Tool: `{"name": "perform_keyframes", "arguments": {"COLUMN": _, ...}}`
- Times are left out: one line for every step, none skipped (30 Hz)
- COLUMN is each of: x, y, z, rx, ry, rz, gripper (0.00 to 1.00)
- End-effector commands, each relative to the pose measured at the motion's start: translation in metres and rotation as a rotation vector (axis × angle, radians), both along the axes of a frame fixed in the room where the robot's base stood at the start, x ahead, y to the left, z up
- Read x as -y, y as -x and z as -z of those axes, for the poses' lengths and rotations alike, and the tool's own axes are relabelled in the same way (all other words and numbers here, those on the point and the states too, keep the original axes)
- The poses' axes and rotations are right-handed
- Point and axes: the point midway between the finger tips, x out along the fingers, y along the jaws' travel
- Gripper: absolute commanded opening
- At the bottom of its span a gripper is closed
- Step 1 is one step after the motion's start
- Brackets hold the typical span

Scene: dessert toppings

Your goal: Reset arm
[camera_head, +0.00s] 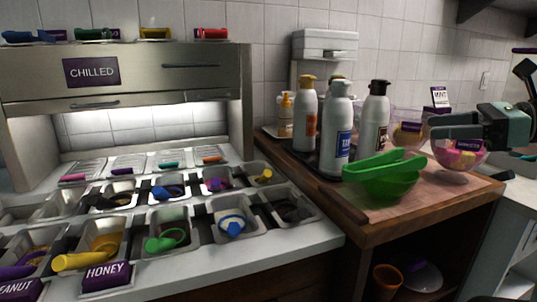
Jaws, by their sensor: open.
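My gripper (436,126) is at the right of the head view, above the back right of the wooden counter (400,222). Its two dark fingers point left, with a gap between them, and hold nothing. The teal-grey wrist is behind them. The fingers are in front of and partly hide the clear bowls with toppings. One bowl with pink contents (460,160) stands just below the gripper. I cannot tell whether they touch.
White bottles (339,135) with black and orange caps stand on a dark tray. A green bowl (388,187) with a green handled tool across it is at the front. The chilled station (95,72) at left holds several metal bins with scoops. An orange cup (387,280) sits on the lower shelf.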

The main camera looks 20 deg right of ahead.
Motion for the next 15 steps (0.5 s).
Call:
{"name": "perform_keyframes", "arguments": {"x": -0.015, "y": -0.008, "z": 0.009, "rx": -0.022, "ry": 0.032, "rz": -0.061, "gripper": 0.58}}
{"name": "perform_keyframes", "arguments": {"x": -0.025, "y": -0.012, "z": 0.015, "rx": -0.035, "ry": 0.056, "rz": -0.1, "gripper": 0.58}}
{"name": "perform_keyframes", "arguments": {"x": -0.038, "y": -0.017, "z": 0.023, "rx": -0.052, "ry": 0.09, "rz": -0.153, "gripper": 0.58}}
{"name": "perform_keyframes", "arguments": {"x": -0.048, "y": -0.02, "z": 0.03, "rx": -0.064, "ry": 0.119, "rz": -0.199, "gripper": 0.58}}
{"name": "perform_keyframes", "arguments": {"x": -0.061, "y": -0.024, "z": 0.038, "rx": -0.077, "ry": 0.153, "rz": -0.252, "gripper": 0.58}}
{"name": "perform_keyframes", "arguments": {"x": -0.079, "y": -0.027, "z": 0.049, "rx": -0.093, "ry": 0.207, "rz": -0.331, "gripper": 0.58}}
{"name": "perform_keyframes", "arguments": {"x": -0.094, "y": -0.029, "z": 0.059, "rx": -0.101, "ry": 0.255, "rz": -0.401, "gripper": 0.58}}
{"name": "perform_keyframes", "arguments": {"x": -0.111, "y": -0.03, "z": 0.069, "rx": -0.109, "ry": 0.31, "rz": -0.481, "gripper": 0.58}}
{"name": "perform_keyframes", "arguments": {"x": -0.135, "y": -0.029, "z": 0.085, "rx": -0.113, "ry": 0.394, "rz": -0.602, "gripper": 0.58}}
{"name": "perform_keyframes", "arguments": {"x": -0.153, "y": -0.026, "z": 0.097, "rx": -0.107, "ry": 0.465, "rz": -0.704, "gripper": 0.58}}
{"name": "perform_keyframes", "arguments": {"x": -0.171, "y": -0.022, "z": 0.109, "rx": -0.096, "ry": 0.54, "rz": -0.807, "gripper": 0.58}}
{"name": "perform_keyframes", "arguments": {"x": -0.191, "y": -0.015, "z": 0.124, "rx": -0.071, "ry": 0.638, "rz": -0.943, "gripper": 0.58}}
{"name": "perform_keyframes", "arguments": {"x": -0.205, "y": -0.01, "z": 0.135, "rx": -0.043, "ry": 0.712, "rz": -1.046, "gripper": 0.58}}
{"name": "perform_keyframes", "arguments": {"x": -0.218, "y": -0.003, "z": 0.144, "rx": -0.008, "ry": 0.786, "rz": -1.15, "gripper": 0.58}}
{"name": "perform_keyframes", "arguments": {"x": -0.234, "y": 0.005, "z": 0.157, "rx": 0.048, "ry": 0.884, "rz": -1.287, "gripper": 0.58}}
